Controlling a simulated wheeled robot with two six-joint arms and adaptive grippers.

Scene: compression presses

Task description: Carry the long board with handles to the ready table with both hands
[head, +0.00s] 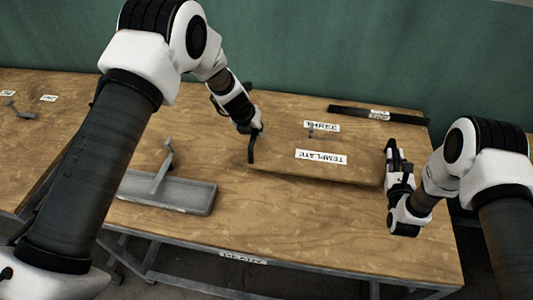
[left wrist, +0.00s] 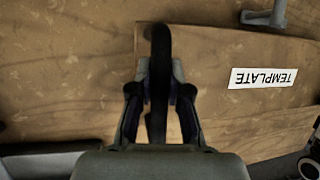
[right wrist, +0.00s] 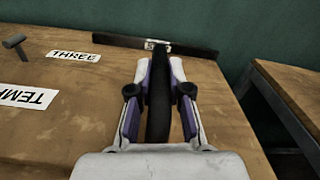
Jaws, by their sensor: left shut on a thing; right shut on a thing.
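The long board (head: 285,163) is wooden, bears a TEMPLATE label and has a dark handle at each end. It is over the wooden table (head: 330,235); a dark shadow runs along its front edge, and I cannot tell whether it touches the tabletop. My left gripper (head: 254,134) is shut on the board's left handle, a black bar (left wrist: 160,75) between the fingers in the left wrist view. My right gripper (head: 396,168) is shut on the right handle, a black bar (right wrist: 159,105) in the right wrist view. The board also shows in the left wrist view (left wrist: 225,115).
A grey tray with an upright lever (head: 195,196) stands left of the board. A THREE label (head: 322,126) and a small grey tool (right wrist: 14,44) are behind it. A black labelled bar (head: 408,118) lies at the back edge. Another table (right wrist: 295,85) stands right, across a gap.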

